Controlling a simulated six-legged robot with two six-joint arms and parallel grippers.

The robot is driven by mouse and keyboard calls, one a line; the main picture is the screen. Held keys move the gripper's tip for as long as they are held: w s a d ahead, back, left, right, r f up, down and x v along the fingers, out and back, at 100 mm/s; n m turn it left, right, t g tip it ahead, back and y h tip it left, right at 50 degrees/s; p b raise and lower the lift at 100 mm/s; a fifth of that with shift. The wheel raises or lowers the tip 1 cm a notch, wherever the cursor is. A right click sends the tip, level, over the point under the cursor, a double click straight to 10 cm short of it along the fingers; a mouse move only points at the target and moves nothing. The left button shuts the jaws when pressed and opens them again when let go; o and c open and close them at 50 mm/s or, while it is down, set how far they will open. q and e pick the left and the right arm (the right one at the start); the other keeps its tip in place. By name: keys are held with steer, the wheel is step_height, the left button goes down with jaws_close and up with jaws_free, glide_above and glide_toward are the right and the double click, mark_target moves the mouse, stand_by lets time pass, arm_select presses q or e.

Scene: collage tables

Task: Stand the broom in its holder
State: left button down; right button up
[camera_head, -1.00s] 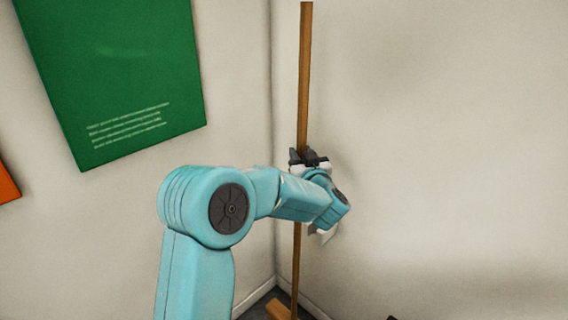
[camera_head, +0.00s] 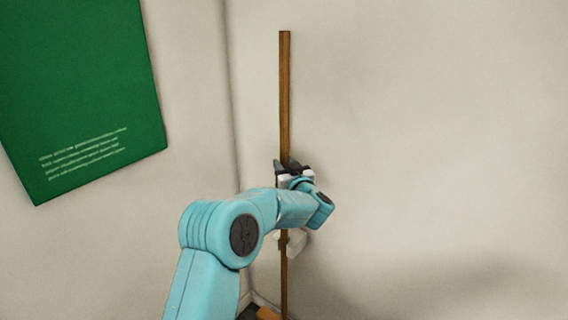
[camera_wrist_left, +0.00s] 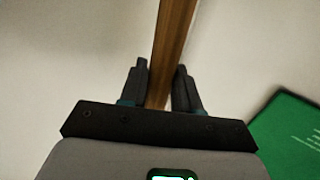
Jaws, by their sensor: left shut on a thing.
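The broom stands nearly upright near the room's corner, its long brown wooden handle (camera_head: 285,100) rising past my left gripper. My left gripper (camera_head: 287,168) is shut on the handle around its middle; the wrist view shows the handle (camera_wrist_left: 172,40) between its two dark fingers (camera_wrist_left: 161,80). A pale bracket (camera_head: 296,242), which looks like the holder, is at the handle just below the gripper. I cannot tell if the handle is seated in it. An orange-brown block (camera_head: 268,313), probably the broom's head, shows at the bottom edge, partly cut off. My right gripper is out of view.
Pale walls meet in a corner (camera_head: 235,150) just left of the broom. A green poster (camera_head: 85,90) hangs on the left wall and also shows in the wrist view (camera_wrist_left: 290,135). The right wall is bare.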

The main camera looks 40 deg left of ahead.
arm_select(q)
steer(key=f, duration=0.4)
steer(key=shift+w+f, duration=0.2)
steer(key=shift+f, duration=0.15)
steer(key=c, duration=0.8)
jaws_free()
steer(key=shift+f, duration=0.15)
steer(key=shift+s, duration=0.1)
